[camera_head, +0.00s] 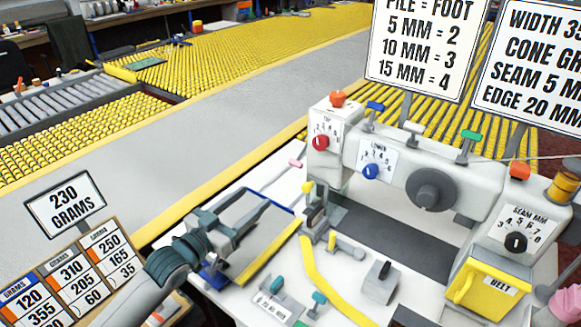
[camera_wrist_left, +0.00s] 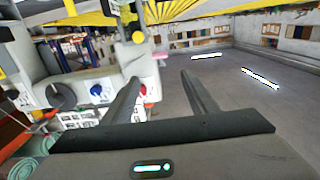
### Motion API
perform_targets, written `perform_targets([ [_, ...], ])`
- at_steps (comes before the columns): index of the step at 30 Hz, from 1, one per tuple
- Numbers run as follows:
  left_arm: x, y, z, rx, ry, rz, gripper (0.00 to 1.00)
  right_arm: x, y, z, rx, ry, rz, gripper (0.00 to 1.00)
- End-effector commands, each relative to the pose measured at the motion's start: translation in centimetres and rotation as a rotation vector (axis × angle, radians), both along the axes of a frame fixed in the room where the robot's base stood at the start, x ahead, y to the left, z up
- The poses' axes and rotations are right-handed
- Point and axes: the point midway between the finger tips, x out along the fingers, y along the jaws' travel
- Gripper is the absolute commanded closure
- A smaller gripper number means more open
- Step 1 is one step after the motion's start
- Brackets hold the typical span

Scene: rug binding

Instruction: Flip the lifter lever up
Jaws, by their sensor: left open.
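The white sewing machine (camera_head: 345,150) stands on a white table, with a red dial (camera_head: 320,143) on its head and a blue dial (camera_head: 371,171) beside it. A small pink-tipped lever (camera_head: 295,163) sticks out from the left of the head; its pink tip (camera_wrist_left: 143,90) also shows in the left wrist view. No lever carries a readable lifter label, so I cannot tell for sure which one it is. My left gripper (camera_head: 264,207) is open and empty, left of and in front of the head, apart from the pink tip. My right gripper is not in view.
Yellow-tipped (camera_head: 307,187), blue (camera_head: 375,106) and green (camera_head: 470,136) levers are on the machine. A yellow bin (camera_head: 486,290) marked BELT is at right. Small posts and a yellow curved strip (camera_head: 325,280) lie in front. A weight board (camera_head: 75,275) stands at lower left.

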Motion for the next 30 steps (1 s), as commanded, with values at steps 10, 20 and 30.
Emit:
perform_targets([
  [10,2.4,-1.7,0.3,0.000,-0.002,0.000,0.47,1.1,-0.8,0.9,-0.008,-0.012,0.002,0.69],
  [20,6.9,-5.1,0.4,-0.001,-0.001,0.000,0.47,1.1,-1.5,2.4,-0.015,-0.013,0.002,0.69],
  [30,11.4,-8.3,0.3,0.000,0.000,0.000,0.47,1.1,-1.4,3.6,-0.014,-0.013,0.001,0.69],
])
